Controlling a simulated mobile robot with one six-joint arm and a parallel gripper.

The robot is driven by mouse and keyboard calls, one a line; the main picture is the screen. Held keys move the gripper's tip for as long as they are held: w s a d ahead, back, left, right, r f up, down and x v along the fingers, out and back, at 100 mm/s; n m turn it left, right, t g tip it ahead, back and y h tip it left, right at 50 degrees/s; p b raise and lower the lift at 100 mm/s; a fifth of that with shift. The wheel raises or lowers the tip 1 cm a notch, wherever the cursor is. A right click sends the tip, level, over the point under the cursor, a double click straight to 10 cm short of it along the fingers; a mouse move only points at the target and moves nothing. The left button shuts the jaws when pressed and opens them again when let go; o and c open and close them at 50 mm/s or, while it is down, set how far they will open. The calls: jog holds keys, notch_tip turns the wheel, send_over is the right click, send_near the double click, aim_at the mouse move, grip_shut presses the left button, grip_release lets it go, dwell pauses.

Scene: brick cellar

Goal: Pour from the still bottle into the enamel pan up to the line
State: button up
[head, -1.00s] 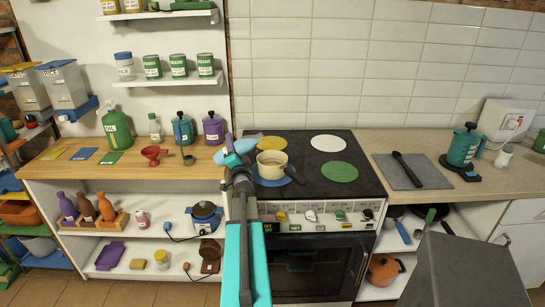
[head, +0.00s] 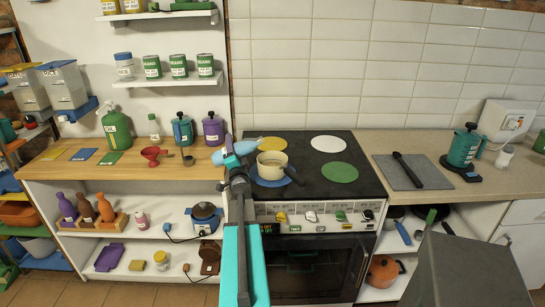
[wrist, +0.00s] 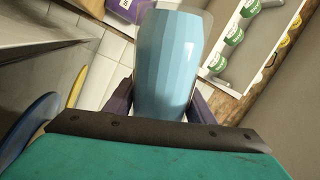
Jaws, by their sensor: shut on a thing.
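The light-blue still bottle (head: 245,147) is in my gripper (head: 231,158), tipped over well away from upright, at the left of the enamel pan. In the wrist view the bottle (wrist: 166,62) fills the middle, with a dark finger on each side of it. My gripper is shut on it. The cream enamel pan (head: 270,172) stands on the blue disc (head: 286,180) at the front left of the hob. Its inside looks pale. I cannot make out a line, a level or a stream of liquid.
The black hob (head: 305,160) also has yellow, white and green discs. A wooden counter (head: 130,170) with a red funnel (head: 152,153), a ladle and several bottles lies left. A grey board (head: 411,172) with a dark utensil lies right.

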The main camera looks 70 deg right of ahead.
jog(key=shift+m, duration=0.6)
jog(key=shift+s+d+r+m+g+h+b, duration=0.1)
jog(key=shift+s+d+m+g+h+b, duration=0.1)
jog(key=shift+s+m+b, duration=0.3)
jog(key=shift+s+d+r+m+g+h+b, duration=0.1)
jog(key=shift+m+g+h+b, duration=0.15)
jog(key=shift+m, duration=0.45)
dwell(2.2)
jog(key=shift+w+r+p, duration=0.1)
jog(key=shift+w+p, duration=0.05)
jog(key=shift+p, duration=0.2)
jog(key=shift+w+a+n+t+y+p, duration=0.2)
jog(key=shift+n+t+y+p, duration=0.15)
jog(key=shift+n, duration=0.8)
jog(key=shift+w+a+n+t+y+p, duration=0.1)
jog(key=shift+w+n+t+y+p, duration=0.15)
jog(key=shift+n, duration=0.9)
jog(key=shift+s+d, duration=0.1)
jog(key=shift+s, duration=0.05)
